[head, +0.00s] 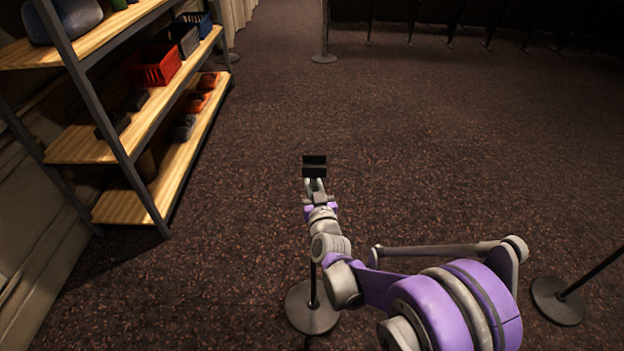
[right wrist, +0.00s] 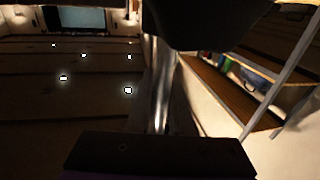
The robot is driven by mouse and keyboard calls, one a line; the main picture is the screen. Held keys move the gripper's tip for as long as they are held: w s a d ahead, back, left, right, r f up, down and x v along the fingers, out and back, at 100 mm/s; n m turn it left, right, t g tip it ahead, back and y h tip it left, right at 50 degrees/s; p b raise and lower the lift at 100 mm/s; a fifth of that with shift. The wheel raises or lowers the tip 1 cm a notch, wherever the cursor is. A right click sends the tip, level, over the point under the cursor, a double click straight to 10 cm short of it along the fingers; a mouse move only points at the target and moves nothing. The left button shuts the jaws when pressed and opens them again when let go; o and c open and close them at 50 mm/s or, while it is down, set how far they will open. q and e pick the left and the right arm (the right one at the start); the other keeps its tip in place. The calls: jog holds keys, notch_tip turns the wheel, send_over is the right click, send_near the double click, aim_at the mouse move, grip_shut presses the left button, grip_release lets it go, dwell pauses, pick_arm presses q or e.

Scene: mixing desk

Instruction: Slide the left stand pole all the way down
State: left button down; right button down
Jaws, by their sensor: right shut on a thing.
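The left stand has a round dark base (head: 297,316) on the carpet. A short length of its thin dark pole (head: 313,290) shows above the base; the rest is hidden behind my right arm. My right gripper (head: 315,166) is at the end of that arm, higher in the picture, with its two black fingers close together. In the right wrist view a shiny upright pole (right wrist: 161,85) runs between the dark upper and lower fingers, and my right gripper (right wrist: 165,90) is shut on it. My left gripper is not in view.
A second stand (head: 557,301) is at the lower right, its pole leaning out of the picture. A third base (head: 324,58) is at the back. A wooden shelf rack (head: 125,208) with baskets is on the left. The carpet in the middle is clear.

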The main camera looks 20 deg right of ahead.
jog(key=c, duration=0.8)
grip_release()
jog(key=shift+f, duration=0.15)
jog(key=s, duration=0.7)
jog(key=s+a, duration=0.1)
jog(key=s, duration=0.2)
jog(key=shift+s, duration=0.4)
